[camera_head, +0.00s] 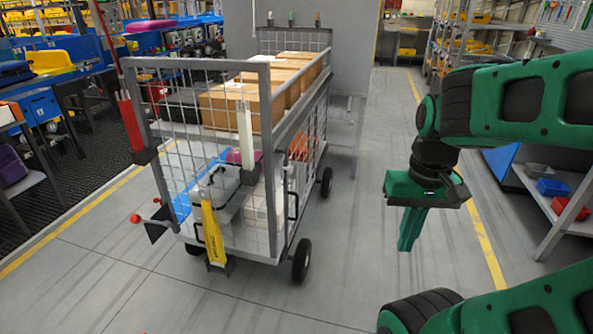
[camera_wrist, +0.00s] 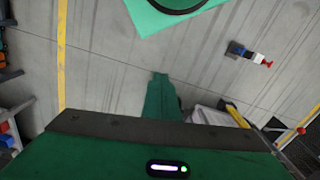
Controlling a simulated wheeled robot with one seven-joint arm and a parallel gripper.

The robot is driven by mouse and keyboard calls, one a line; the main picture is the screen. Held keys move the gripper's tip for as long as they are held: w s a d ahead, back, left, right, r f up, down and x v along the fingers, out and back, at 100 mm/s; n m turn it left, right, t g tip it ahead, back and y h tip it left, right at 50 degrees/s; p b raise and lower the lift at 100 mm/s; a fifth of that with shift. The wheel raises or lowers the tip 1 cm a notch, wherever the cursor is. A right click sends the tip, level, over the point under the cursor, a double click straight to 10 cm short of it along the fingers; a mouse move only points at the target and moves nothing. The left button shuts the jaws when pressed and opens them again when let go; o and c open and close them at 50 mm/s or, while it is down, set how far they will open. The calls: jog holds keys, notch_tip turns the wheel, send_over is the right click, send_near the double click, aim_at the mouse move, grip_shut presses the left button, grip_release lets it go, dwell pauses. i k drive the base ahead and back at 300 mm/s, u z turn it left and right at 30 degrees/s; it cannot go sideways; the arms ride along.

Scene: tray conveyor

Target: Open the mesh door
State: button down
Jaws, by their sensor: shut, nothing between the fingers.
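The mesh door (camera_head: 222,150) is the near grey-framed wire panel of a wheeled cage cart (camera_head: 285,225). It stands upright and looks closed. A black handle (camera_head: 293,206) shows at the cart's near right corner post. My gripper (camera_head: 406,245) is green, points down and is shut and empty, to the right of the cart and clear of it. In the wrist view my gripper's fingers (camera_wrist: 160,80) are together above bare floor. A corner of the cart's contents shows at the lower right there; the door itself is hardly visible.
Cardboard boxes (camera_head: 235,107) ride on the cart's upper level. A yellow tool (camera_head: 213,232) hangs at the cart's front. Shelving (camera_head: 560,205) with bins stands at the right. Workbenches (camera_head: 45,105) line the left. Floor between cart and gripper is clear.

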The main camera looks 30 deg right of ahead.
aim_at(288, 235)
jog(key=u, duration=0.05)
jog(key=k, duration=1.25)
jog(key=z, duration=0.4)
jog(key=i, duration=1.75)
jog(key=u, duration=0.15)
